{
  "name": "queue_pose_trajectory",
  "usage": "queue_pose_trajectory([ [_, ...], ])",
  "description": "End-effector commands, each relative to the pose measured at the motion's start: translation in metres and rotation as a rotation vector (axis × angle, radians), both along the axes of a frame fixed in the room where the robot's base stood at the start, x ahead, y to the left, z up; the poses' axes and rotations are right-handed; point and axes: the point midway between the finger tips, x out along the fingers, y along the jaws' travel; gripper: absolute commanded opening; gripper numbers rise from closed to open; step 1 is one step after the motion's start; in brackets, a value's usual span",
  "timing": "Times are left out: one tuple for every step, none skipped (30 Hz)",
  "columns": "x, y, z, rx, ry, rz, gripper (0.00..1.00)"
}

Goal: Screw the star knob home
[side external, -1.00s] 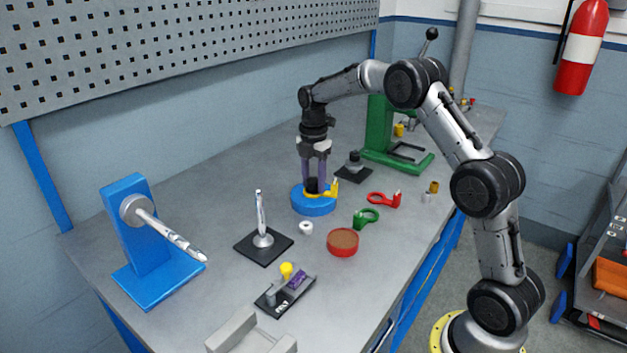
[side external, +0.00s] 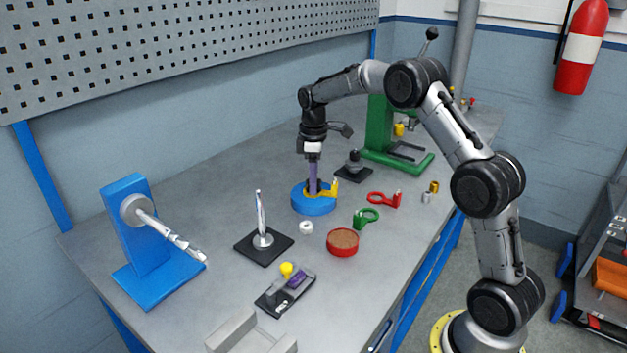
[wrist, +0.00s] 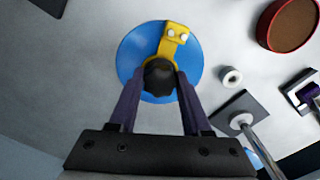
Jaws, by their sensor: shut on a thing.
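The black star knob (wrist: 159,76) sits over the end of a yellow arm piece (wrist: 174,38) on a round blue base (wrist: 132,58). In the side view the blue base (side external: 313,206) stands on the bench with the yellow piece (side external: 334,188) on top; the knob is mostly hidden there by my fingers. My gripper (wrist: 160,80) points straight down and is shut on the knob, one purple finger on each side. In the side view my gripper (side external: 312,188) shows edge-on. The thread under the knob is hidden.
Green (side external: 366,219) and red (side external: 384,199) bracket pieces, a red round dish (side external: 342,243) and a white ring (side external: 306,228) lie near the base. A black plate with an upright rod (side external: 262,240) stands to the left. A green press (side external: 380,130) stands behind.

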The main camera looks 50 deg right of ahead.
Motion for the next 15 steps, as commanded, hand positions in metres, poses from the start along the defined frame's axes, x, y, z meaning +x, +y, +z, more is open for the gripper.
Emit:
queue_pose_trajectory([
  [0.0001, 0.0003, 0.0000, 0.000, 0.000, 0.001, 0.00],
  [0.0001, 0.0003, 0.0000, 0.000, 0.000, 0.001, 0.50],
  [0.0001, 0.0003, 0.0000, 0.000, 0.000, 0.002, 0.57],
  [0.0001, 0.0003, 0.0000, 0.000, 0.000, 0.002, 0.63],
  [0.0000, 0.0002, 0.0000, 0.000, 0.000, 0.002, 0.68],
  [0.0000, 0.0002, 0.0000, 0.000, 0.000, 0.002, 0.75],
  [0.0000, 0.0001, 0.0000, 0.000, 0.000, 0.002, 0.81],
  [0.0000, 0.0001, 0.0000, 0.000, 0.000, 0.003, 0.83],
  [0.0000, 0.0001, 0.0000, 0.000, 0.000, 0.003, 0.83],
  [0.0000, 0.0001, 0.0000, 0.000, 0.000, 0.003, 0.83],
  [0.0000, 0.0001, 0.0000, 0.000, 0.000, 0.003, 0.83],
  [0.0000, 0.0001, 0.0000, 0.000, 0.000, 0.003, 0.83],
  [0.0000, 0.0001, 0.0000, 0.000, 0.000, 0.003, 0.83],
  [0.0000, 0.0001, 0.0000, 0.000, 0.000, 0.003, 0.83],
  [-0.0001, 0.0001, -0.0001, 0.000, 0.000, 0.005, 0.83],
])
